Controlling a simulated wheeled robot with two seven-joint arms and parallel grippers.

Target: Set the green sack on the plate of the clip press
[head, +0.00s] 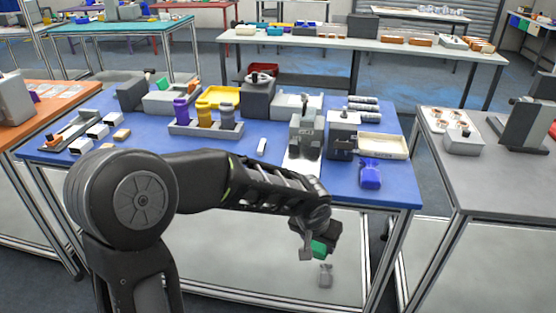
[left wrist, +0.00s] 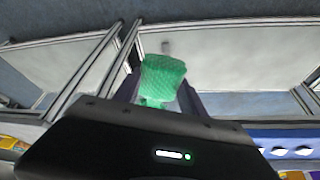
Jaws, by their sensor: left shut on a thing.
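The green sack (head: 319,249) is held in my left gripper (head: 320,243), in front of the blue table and below its top. In the left wrist view the green sack (left wrist: 161,80) stands out between the dark fingers, its wide end away from the gripper and its narrow neck at the fingers. Two grey machines stand near the table's front edge: one (head: 305,137) with a pale plate (head: 301,164) in front, and a darker one (head: 342,136) to its right. I cannot tell for sure which is the clip press. My right gripper is not in view.
A blue sack (head: 370,174) lies at the table's front right, near a cream tray (head: 383,146). A rack (head: 207,129) with purple, yellow and grey bottles stands left of the machines. A small white item (head: 262,145) lies between. The blue table's (head: 400,190) front edge lies above the held sack.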

